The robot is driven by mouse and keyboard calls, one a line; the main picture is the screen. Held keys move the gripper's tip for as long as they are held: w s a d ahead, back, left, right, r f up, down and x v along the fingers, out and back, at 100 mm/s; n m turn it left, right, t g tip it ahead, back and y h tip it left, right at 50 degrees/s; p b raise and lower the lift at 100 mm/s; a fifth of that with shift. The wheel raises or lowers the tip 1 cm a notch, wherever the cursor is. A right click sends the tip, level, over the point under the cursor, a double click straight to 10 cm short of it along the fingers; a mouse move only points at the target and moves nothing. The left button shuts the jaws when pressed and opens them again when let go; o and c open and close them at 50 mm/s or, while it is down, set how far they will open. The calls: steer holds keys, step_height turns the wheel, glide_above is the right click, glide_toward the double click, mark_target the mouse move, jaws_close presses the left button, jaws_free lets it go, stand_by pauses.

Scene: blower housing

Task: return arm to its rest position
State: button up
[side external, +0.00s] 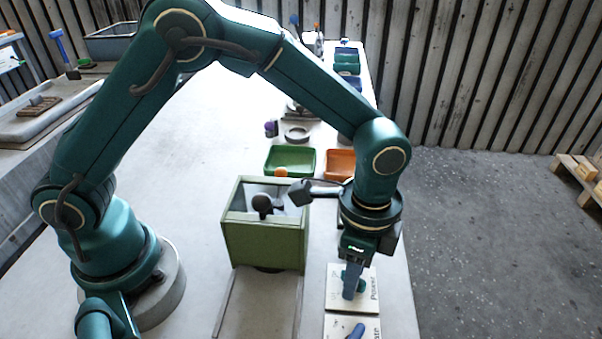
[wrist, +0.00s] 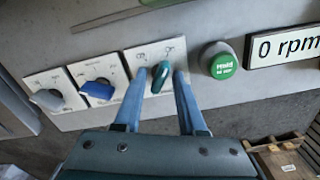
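My gripper (wrist: 161,75) has its two blue fingers apart, one on each side of a teal knob (wrist: 162,70) on a white plate, with small gaps showing between knob and fingers. The side view shows my gripper (side external: 352,285) pointing down at a plate (side external: 368,301) lettered "Power", at the front right of the bench; my arm arches over the bench. The fingertips hide much of the knob there. In the wrist view, a blue knob (wrist: 97,89) and a grey knob (wrist: 47,99) sit on plates to the left.
A green button (wrist: 218,61) and a "0 rpm" display (wrist: 287,46) lie right of the knob. An open green box (side external: 262,245) with a dark part inside stands left of my gripper. Green (side external: 290,174) and orange trays (side external: 340,176) stand behind it. Open floor lies to the right.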

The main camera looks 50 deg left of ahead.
steer(key=n, duration=0.6)
stand_by(0.5)
